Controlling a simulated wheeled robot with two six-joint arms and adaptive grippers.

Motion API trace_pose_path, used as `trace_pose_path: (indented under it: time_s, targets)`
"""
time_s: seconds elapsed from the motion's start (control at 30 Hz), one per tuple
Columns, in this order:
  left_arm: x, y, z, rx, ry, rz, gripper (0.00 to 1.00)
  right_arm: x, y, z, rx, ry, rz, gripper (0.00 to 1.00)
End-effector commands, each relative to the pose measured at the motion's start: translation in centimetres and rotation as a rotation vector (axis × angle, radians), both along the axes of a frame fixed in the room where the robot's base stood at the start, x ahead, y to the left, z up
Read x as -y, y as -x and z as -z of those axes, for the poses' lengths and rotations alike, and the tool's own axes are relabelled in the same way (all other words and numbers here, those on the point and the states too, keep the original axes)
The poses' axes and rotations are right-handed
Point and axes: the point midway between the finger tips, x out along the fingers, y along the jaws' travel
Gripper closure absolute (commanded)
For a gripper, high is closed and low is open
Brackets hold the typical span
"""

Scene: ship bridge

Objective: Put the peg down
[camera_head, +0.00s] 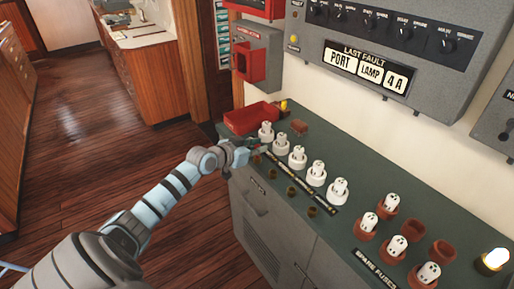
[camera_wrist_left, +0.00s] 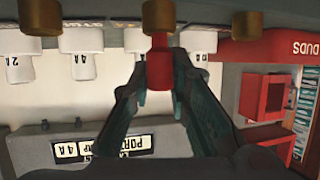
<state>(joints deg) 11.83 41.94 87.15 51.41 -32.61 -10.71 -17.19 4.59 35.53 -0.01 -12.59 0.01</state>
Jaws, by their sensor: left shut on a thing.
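My left gripper (camera_head: 258,151) reaches over the left end of the green-topped cabinet, near the white fuses. In the left wrist view, which looks upside down, its two dark teal fingers (camera_wrist_left: 160,85) are shut on a red peg (camera_wrist_left: 158,58). One end of the peg meets a brass socket (camera_wrist_left: 158,15) in that view; I cannot tell whether it is seated in it or only lined up in front. In the head view the peg is mostly hidden by the fingers. My right gripper is out of view.
A row of white fuses (camera_head: 316,173) stands behind a dark label strip, with brass sockets (camera_head: 290,191) along the front. A red duds tray (camera_head: 252,117) lies at the back left. Red-brown holders with spare fuses (camera_head: 398,245) and a lit lamp (camera_head: 495,258) are at the right.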

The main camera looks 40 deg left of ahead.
Motion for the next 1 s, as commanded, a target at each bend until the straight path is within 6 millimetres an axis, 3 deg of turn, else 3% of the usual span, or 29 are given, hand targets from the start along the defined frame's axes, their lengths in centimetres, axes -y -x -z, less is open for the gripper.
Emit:
trace_pose_path:
  time_s: [0.07, 0.1, 0.23, 0.5, 0.63, 0.87, 1.0]
  targets:
    - [0.0, 0.0, 0.4, 0.000, 0.000, 0.000, 0.94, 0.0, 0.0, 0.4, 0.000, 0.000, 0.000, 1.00]
    - [0.0, 0.0, 0.5, 0.000, 0.000, 0.000, 0.81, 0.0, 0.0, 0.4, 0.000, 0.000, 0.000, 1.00]
    - [0.0, 0.0, 0.3, 0.000, 0.000, 0.000, 0.63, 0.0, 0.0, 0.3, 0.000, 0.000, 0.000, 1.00]
    - [0.0, 0.0, 0.3, 0.000, 0.000, 0.000, 0.63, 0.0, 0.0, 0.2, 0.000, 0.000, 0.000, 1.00]
    - [0.0, 0.1, -0.8, 0.000, -0.001, 0.000, 0.63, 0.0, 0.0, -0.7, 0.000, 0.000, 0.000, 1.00]
    - [-0.5, 5.1, -2.9, -0.007, -0.011, 0.002, 0.63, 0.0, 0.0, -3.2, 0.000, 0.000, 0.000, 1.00]
    - [-0.4, 8.9, -5.2, -0.009, -0.007, 0.009, 0.63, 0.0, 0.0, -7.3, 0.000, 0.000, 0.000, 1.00]
